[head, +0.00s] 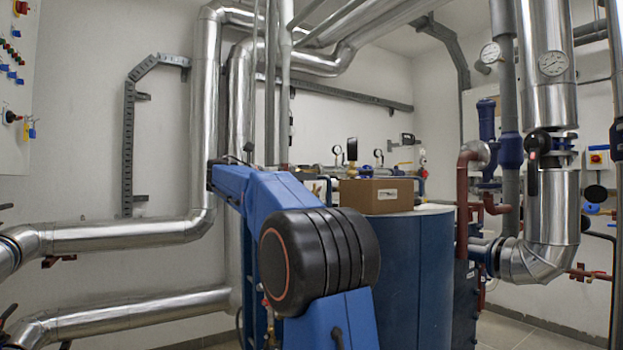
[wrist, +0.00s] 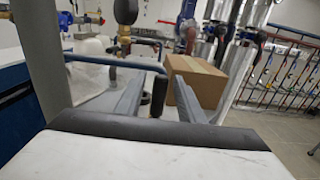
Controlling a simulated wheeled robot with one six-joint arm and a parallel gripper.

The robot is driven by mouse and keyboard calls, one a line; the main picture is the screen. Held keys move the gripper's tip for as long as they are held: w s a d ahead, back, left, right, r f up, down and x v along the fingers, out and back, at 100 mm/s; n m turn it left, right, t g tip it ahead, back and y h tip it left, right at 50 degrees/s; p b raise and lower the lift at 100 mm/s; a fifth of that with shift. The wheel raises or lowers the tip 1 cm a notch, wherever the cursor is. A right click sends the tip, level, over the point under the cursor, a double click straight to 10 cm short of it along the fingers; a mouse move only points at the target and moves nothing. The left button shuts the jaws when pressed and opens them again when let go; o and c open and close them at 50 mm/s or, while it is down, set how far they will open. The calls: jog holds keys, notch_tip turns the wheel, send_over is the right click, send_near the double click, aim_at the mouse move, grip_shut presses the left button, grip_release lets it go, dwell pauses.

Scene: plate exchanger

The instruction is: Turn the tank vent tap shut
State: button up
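In the wrist view, my gripper (wrist: 159,78) is open, its two grey fingers reaching forward over the pale tank top. A small upright black handle (wrist: 158,97), which looks like the vent tap's, shows between the fingers with a gap on each side. I cannot tell how far it is from the fingertips or which way the tap is turned; its base is unclear. In the head view, the blue tank (head: 411,280) stands right of my arm. My gripper is hidden there behind my arm, and I cannot pick out the tap for sure.
A cardboard box (head: 376,195) stands on the tank top; in the wrist view the box (wrist: 196,80) is close beside the right finger. A blue pipe (wrist: 95,61) crosses behind the fingers. Silver pipes (head: 545,200) stand right of the tank.

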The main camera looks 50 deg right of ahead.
jog(key=shift+x, duration=1.75)
jog(key=shift+c, duration=0.7)
grip_shut()
